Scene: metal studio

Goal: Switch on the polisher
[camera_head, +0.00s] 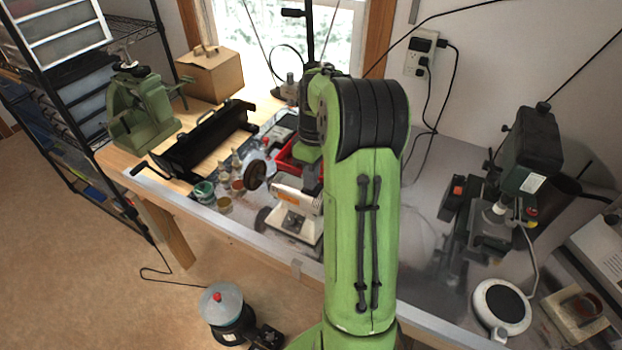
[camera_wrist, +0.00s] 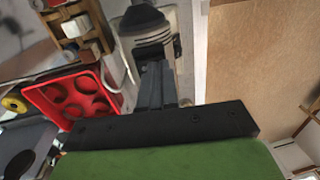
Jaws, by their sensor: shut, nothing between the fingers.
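The polisher (camera_head: 293,211) is a white bench machine with a dark round wheel at its left, standing near the front edge of the bench in the head view. My arm hides its right side. In the wrist view, what looks like the polisher (camera_wrist: 183,38) is a pale body with a dark rounded part, just past my fingertips. My gripper (camera_wrist: 157,72) is shut and empty, its fingers pointing at that machine. I cannot tell whether they touch it. In the head view my gripper is mostly hidden behind my arm. I cannot make out the switch.
A red tray with round hollows (camera_wrist: 75,96) lies beside my gripper. Small jars (camera_head: 224,203) stand left of the polisher. A black roller machine (camera_head: 208,138), a green machine (camera_head: 140,112) and a cardboard box (camera_head: 212,75) are farther left. A drill press (camera_head: 528,150) stands right.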

